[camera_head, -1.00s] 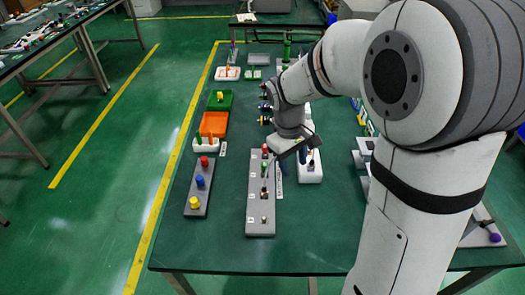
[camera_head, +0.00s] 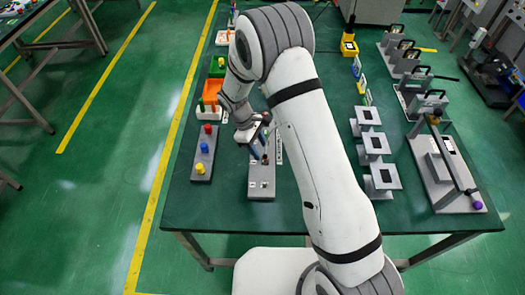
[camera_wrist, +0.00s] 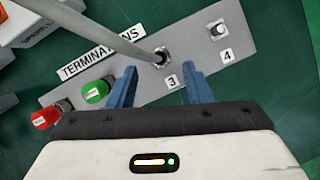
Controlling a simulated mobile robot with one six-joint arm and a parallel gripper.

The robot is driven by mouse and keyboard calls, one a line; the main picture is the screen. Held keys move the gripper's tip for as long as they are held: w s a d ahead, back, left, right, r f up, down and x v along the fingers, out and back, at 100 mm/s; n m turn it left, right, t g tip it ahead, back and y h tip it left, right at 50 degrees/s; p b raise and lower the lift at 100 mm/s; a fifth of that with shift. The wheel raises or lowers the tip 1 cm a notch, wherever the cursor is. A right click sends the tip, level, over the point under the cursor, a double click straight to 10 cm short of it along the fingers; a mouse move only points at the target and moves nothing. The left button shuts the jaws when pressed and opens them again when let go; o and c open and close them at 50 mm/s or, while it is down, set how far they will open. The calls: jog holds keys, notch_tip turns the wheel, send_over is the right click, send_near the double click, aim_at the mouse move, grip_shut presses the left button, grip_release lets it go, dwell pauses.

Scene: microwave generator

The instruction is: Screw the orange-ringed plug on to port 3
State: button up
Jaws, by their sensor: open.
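The grey terminations panel (camera_wrist: 262,40) lies under my gripper (camera_wrist: 161,88) in the wrist view. Port 3 (camera_wrist: 162,57) is a metal fitting between and just beyond the two blue fingertips. A grey rod or cable (camera_wrist: 112,32) comes from the upper left and ends at port 3; I cannot tell whether it is joined there. My gripper is open, with nothing visible between its fingers. No orange-ringed plug can be made out in either view. In the head view, my arm partly covers the panel (camera_head: 261,189).
A green plug (camera_wrist: 95,92) and a red plug (camera_wrist: 43,118) sit along the panel's left part. Port 4 (camera_wrist: 216,30) looks bare. A grey block with coloured knobs (camera_head: 203,155) stands left of the panel. An orange tray (camera_head: 212,90) and grey fixtures (camera_head: 380,180) flank my arm.

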jog(key=shift+p+x, duration=0.3)
jog(key=shift+x, duration=1.4)
jog(key=shift+c, duration=0.2)
grip_shut()
jog(key=shift+m, duration=0.3)
